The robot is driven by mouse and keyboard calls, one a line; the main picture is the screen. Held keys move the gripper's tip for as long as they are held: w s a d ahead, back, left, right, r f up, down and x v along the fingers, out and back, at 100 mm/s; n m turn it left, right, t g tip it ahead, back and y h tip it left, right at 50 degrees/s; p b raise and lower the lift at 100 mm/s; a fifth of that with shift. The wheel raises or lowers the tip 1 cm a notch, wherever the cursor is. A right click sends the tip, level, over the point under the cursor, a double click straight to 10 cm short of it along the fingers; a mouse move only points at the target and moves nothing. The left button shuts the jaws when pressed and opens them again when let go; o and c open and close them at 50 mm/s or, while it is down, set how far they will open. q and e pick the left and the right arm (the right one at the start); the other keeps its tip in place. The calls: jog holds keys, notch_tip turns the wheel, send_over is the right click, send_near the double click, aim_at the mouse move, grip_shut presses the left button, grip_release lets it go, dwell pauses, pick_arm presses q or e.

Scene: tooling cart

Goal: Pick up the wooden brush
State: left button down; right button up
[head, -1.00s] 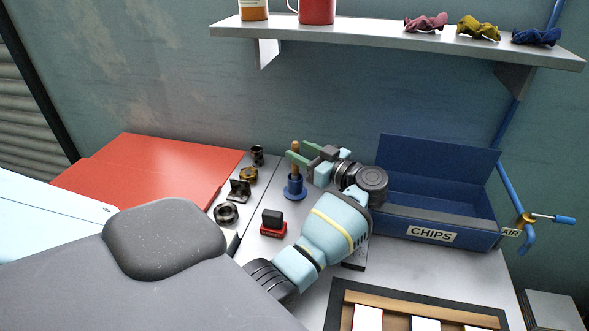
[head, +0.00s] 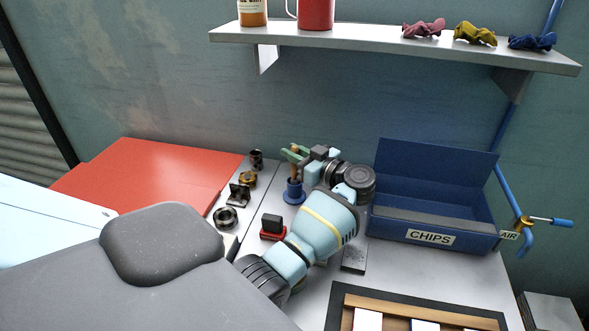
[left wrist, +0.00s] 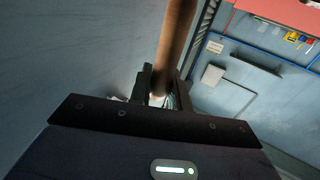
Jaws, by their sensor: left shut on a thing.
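The wooden brush (head: 294,172) stands upright with its brown handle up and its lower end in a blue holder (head: 293,190) on the cart top. In the left wrist view the brown handle (left wrist: 177,40) runs up between the dark fingers (left wrist: 160,88). The brush's lower end is hidden by the holder. My right gripper is not in view.
A blue CHIPS bin (head: 431,238) stands to the right. Small metal parts (head: 240,193) and a red-based black block (head: 273,226) lie left of and in front of the holder. A red panel (head: 150,175) is at left. A shelf (head: 390,45) hangs above.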

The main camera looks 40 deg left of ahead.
pick_arm(q)
jog(key=shift+r, duration=0.1)
